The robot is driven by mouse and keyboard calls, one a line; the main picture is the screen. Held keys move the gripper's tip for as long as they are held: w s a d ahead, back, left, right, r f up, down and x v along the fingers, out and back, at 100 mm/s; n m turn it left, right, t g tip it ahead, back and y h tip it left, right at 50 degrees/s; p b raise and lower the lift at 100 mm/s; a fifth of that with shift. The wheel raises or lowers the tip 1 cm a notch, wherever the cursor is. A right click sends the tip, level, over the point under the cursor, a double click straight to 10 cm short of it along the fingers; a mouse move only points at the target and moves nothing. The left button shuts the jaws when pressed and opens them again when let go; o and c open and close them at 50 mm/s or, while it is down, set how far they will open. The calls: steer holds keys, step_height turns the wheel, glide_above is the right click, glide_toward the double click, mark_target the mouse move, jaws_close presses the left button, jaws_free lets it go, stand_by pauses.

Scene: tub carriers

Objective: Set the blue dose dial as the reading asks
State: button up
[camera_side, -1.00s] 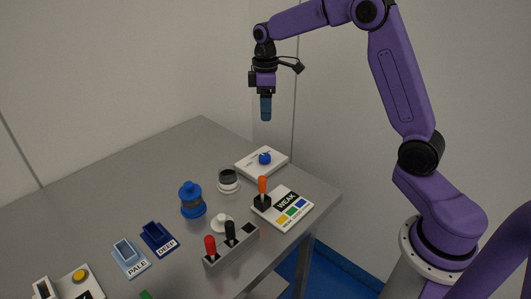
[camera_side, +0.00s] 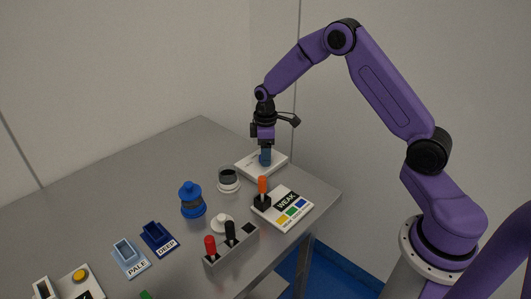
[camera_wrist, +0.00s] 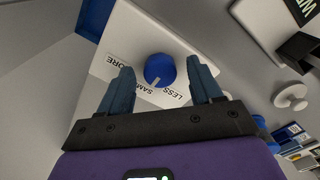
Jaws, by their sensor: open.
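The blue dose dial (camera_wrist: 159,68) sits on a white plate (camera_wrist: 128,22) marked MORE, SAME and LESS. In the wrist view its pale pointer mark is on the side facing SAME. My gripper (camera_wrist: 165,80) is open, with a blue finger on each side of the dial and gaps between. In the side view my gripper (camera_side: 265,160) points down at the plate (camera_side: 273,168) and hides the dial. A panel reading WEAK (camera_side: 288,204), with yellow, green and blue patches, stands nearer, with an orange-handled lever (camera_side: 262,188) at its left.
A dark-banded white jar (camera_side: 228,178) and a blue jar (camera_side: 192,200) stand left of the panel. Trays marked PALE (camera_side: 130,258) and DEEP (camera_side: 158,238) lie front left. The back left table is clear.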

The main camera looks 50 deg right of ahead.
steer(key=shift+f, duration=0.25)
steer(key=c, duration=1)
steer(key=shift+c, duration=0.2)
steer(key=shift+m, duration=0.3)
steer(key=m, duration=0.4)
steer(key=shift+a+m, duration=0.1)
steer(key=shift+m, duration=0.2)
steer(key=m, duration=0.4)
steer(key=shift+m, duration=0.3)
